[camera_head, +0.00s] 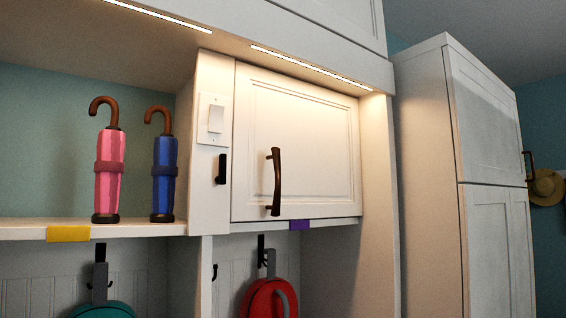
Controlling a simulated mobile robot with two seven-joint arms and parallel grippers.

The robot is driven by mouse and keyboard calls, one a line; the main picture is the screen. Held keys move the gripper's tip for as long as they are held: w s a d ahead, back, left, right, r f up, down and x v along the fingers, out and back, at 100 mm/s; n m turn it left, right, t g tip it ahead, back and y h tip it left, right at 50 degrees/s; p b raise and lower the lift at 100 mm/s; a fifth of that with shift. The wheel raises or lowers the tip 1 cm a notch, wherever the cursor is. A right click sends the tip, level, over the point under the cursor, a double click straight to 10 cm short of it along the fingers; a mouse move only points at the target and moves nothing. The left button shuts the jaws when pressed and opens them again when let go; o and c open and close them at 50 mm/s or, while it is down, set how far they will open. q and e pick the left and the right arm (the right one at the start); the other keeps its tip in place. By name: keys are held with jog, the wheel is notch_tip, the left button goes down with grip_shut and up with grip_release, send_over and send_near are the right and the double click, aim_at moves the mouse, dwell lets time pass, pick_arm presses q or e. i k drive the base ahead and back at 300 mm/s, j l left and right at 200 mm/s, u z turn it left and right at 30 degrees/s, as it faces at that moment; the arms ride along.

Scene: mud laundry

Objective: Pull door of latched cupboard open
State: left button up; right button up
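The cupboard door (322,150) is a white panelled door in the upper middle of the head view. It looks closed in its frame. A dark vertical bar handle (276,182) is fixed near its left side. A small dark piece, which may be the latch (222,168), sits on the white post left of the door, below a white switch plate. Neither of my grippers is in the head view, and nothing touches the door or handle.
A pink umbrella (109,172) and a blue umbrella (164,175) stand on the open shelf at left. A red bag (262,299) and a teal bag (103,310) hang below. A tall white cabinet (465,180) stands at right. Space before the door looks clear.

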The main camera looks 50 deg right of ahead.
aim_at(296, 147)
jog(key=z, duration=1.85)
